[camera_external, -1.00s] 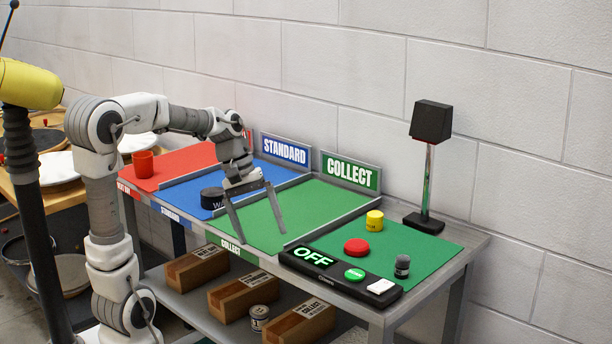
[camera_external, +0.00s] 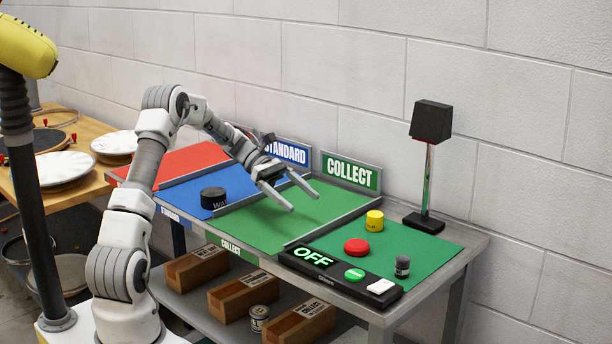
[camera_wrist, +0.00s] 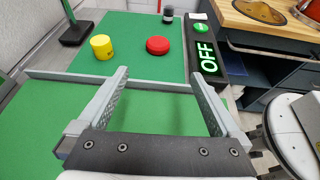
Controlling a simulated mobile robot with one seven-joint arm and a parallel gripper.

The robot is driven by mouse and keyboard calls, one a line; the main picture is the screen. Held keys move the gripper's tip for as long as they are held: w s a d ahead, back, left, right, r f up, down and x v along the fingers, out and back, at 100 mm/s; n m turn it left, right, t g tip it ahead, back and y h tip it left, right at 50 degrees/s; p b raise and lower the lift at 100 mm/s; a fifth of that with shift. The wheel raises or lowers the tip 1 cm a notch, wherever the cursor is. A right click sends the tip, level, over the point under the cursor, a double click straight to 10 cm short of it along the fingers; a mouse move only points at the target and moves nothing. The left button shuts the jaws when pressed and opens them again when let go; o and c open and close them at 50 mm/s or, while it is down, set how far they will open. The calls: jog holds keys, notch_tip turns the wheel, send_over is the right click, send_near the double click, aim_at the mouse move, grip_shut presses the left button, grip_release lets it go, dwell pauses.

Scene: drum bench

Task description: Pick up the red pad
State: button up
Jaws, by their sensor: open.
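The red pad (camera_external: 356,247) is a low round red disc on the green mat at the right end of the bench. It stands between the yellow cylinder and the black control panel. In the wrist view the red pad (camera_wrist: 157,45) lies beyond my fingertips, a little right of centre between them. My gripper (camera_external: 302,199) is open and empty above the green COLLECT section, left of the divider and apart from the pad. Its two fingers also show in the wrist view (camera_wrist: 158,80), spread wide.
A yellow cylinder (camera_external: 375,221) and a small dark grey jar (camera_external: 402,266) stand near the pad. The panel (camera_external: 335,275) reads OFF. A black lamp-like post (camera_external: 428,170) stands behind. A low grey divider (camera_external: 325,226) edges the mat. A black tin (camera_external: 213,198) stands on blue.

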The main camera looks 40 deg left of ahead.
jog(key=b, duration=0.2)
send_near(353, 242)
jog(key=x, duration=0.3)
jog(key=shift+s+f, duration=0.25)
jog(key=shift+w+b+x, duration=0.15)
jog(key=shift+b+x, duration=0.3)
jog(key=shift+x, duration=1.1)
jog(key=shift+w+b+x, duration=0.1)
jog(key=shift+b+x, duration=0.3)
jog(key=shift+x, duration=1.15)
jog(key=shift+r, duration=0.15)
jog(key=c, duration=1.3)
jog(key=shift+c, duration=0.2)
jog(key=shift+r, duration=0.1)
